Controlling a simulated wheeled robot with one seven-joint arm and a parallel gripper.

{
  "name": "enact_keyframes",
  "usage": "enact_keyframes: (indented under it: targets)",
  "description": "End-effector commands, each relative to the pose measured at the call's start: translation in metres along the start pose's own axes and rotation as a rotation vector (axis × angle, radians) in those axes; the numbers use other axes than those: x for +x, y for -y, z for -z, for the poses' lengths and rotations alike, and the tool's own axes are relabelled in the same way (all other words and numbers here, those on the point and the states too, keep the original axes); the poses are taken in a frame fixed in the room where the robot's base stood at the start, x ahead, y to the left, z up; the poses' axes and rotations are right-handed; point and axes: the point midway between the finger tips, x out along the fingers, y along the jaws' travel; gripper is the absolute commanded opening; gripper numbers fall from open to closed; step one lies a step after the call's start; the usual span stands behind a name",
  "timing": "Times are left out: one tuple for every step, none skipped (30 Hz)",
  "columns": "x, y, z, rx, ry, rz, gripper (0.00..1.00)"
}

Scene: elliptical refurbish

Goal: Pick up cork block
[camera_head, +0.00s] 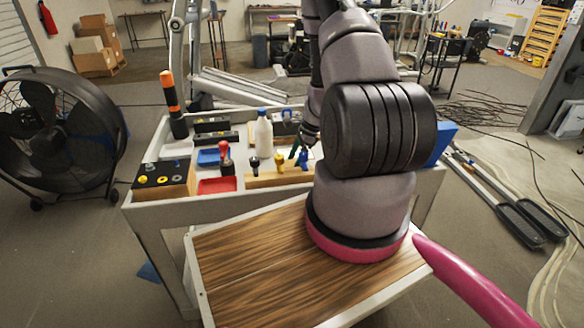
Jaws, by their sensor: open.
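A light tan block (265,180), which may be the cork block, lies in the white-rimmed workbench tray (232,190), near its front and left of my arm. Small yellow, black and blue-green tools stand on or beside it, and its right end is hidden by my arm. My gripper (306,137) shows only in part beside my large arm joint, above the right end of the tan block. It is open. Its fingertips are hard to make out, and I see no contact with the block.
A black-topped wooden holder (163,180), a red-handled tool (226,158), a white bottle (264,134), red tray (217,186) and orange-black tool (172,103) crowd the bench. A wood-grain board (250,265) lies in front. A large fan (55,135) stands left.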

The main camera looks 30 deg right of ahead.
Motion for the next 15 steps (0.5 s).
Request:
enact_keyframes:
  targets:
    - [0.002, 0.0004, 0.0002, 0.001, 0.0, 0.001, 0.81]
    - [0.0025, 0.0005, 0.0002, 0.001, 0.0, 0.001, 0.81]
    - [0.0027, 0.0005, 0.0002, 0.001, 0.0, 0.001, 0.81]
    - [0.0026, 0.0005, 0.0001, 0.0, 0.0, 0.001, 0.81]
    - [0.0025, 0.0005, 0.0001, 0.0, 0.0, 0.001, 0.81]
    - [0.0024, 0.0005, 0.0001, 0.0, 0.0, 0.001, 0.81]
    - [0.0024, 0.0004, 0.0, 0.0, 0.0, 0.001, 0.81]
    - [0.0024, 0.0004, 0.0, 0.0, 0.0, 0.001, 0.74]
    - [0.0024, 0.0004, 0.0, 0.0, 0.0, 0.001, 0.58]
    - [0.0024, 0.0004, 0.0, 0.0, 0.0, 0.001, 0.47]
    - [0.0024, 0.0004, 0.0, 0.0, 0.0, 0.001, 0.35]
    - [0.0023, 0.0004, 0.0, 0.0, 0.0, 0.001, 0.2]
    - [0.0023, 0.0003, 0.0, 0.0, 0.0, 0.001, 0.09]
    - [0.0023, 0.0004, -0.0001, 0.0, 0.0, 0.001, 0.0]
    - [0.0023, 0.0004, -0.0001, 0.0, 0.0, 0.001, 0.0]
